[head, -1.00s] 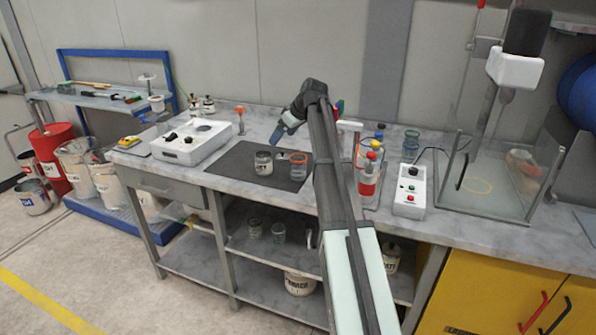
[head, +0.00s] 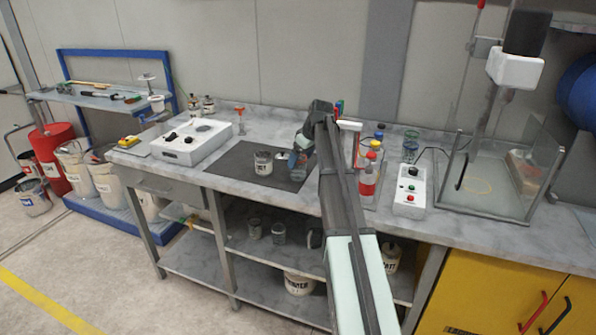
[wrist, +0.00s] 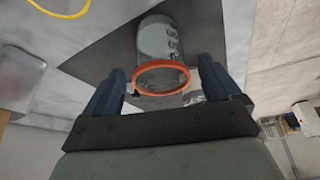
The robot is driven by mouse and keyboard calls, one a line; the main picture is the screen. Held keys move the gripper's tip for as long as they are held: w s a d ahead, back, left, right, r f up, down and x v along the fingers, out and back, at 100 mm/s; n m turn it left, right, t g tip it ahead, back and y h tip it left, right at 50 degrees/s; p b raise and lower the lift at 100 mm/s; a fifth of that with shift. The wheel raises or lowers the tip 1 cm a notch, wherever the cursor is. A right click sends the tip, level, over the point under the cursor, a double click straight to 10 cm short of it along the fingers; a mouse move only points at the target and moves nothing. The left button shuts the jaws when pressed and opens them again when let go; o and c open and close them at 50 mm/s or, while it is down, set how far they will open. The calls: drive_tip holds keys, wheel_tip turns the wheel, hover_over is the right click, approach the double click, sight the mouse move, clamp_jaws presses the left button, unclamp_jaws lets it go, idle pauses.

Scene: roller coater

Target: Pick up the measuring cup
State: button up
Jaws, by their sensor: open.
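The measuring cup (wrist: 153,38) is clear with dark markings and an orange rim. In the wrist view its rim lies between the two blue fingers of my gripper (wrist: 160,80), which are open with a gap on each side. In the head view the cup (head: 299,172) stands on the dark mat (head: 232,163), partly hidden by my gripper (head: 302,150), which is above it. I cannot tell from these views whether the fingers touch it.
A labelled jar (head: 263,163) stands on the mat just left of the cup. A white device with knobs (head: 192,142) is farther left. Right of my arm are bottles (head: 369,175), a control box (head: 409,191) and a clear-walled enclosure (head: 500,180).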

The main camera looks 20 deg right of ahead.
sight(297, 166)
drive_tip(key=shift+x, duration=2.65)
drive_tip(key=shift+w, duration=0.1)
drive_tip(key=c, duration=1.1)
drive_tip(key=shift+r, duration=0.1)
